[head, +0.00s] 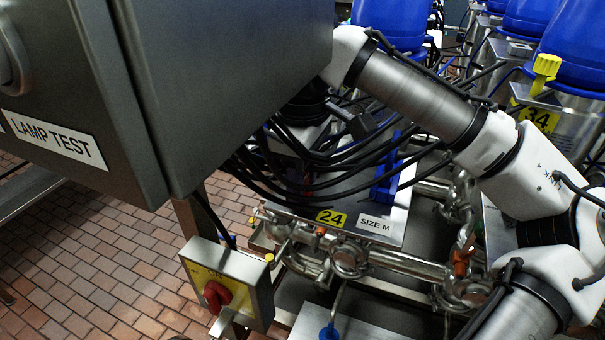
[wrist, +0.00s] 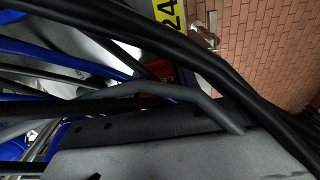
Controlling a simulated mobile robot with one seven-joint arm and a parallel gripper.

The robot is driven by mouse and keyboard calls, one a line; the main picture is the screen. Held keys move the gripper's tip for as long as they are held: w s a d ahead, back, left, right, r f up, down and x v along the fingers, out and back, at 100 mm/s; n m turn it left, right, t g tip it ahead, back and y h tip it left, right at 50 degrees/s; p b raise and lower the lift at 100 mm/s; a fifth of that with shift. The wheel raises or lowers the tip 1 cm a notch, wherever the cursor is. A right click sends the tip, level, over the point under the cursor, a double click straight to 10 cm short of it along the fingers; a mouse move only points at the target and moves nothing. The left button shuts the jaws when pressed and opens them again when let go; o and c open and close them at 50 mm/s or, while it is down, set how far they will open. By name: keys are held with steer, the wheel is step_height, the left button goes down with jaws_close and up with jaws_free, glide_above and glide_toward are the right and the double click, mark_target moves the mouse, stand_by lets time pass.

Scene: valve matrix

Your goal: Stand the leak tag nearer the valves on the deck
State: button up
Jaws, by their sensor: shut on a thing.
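My gripper (wrist: 170,122) shows only in part, as dark grey parts low in the wrist view, with cables across it. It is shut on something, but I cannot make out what. In the head view my arm reaches behind the grey cabinet and the gripper end is mostly hidden among black cables, above the deck (head: 392,232). The deck carries a yellow "24" plate (head: 330,217) and a "SIZE M" label (head: 375,224). A small red piece (wrist: 160,74) shows between cables in the wrist view. I cannot tell if it is a leak tag. The valves (head: 350,258) line the deck's front.
The grey LAMP TEST cabinet (head: 220,80) blocks much of the left. Black cables (head: 290,180) hang across the deck. A blue rack (head: 388,178) stands at its right. A switch box with a red knob (head: 217,296) is in front. Orange handles (head: 461,262) sit on the pipes.

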steer(key=o, duration=0.9)
steer(key=shift+o, duration=0.2)
steer(key=shift+r, duration=0.1)
step_height(320, 180, up, 6)
steer(key=p, duration=0.5)
steer(key=shift+r+b, duration=0.3)
steer(key=shift+r, duration=0.5)
steer(key=shift+d, duration=0.15)
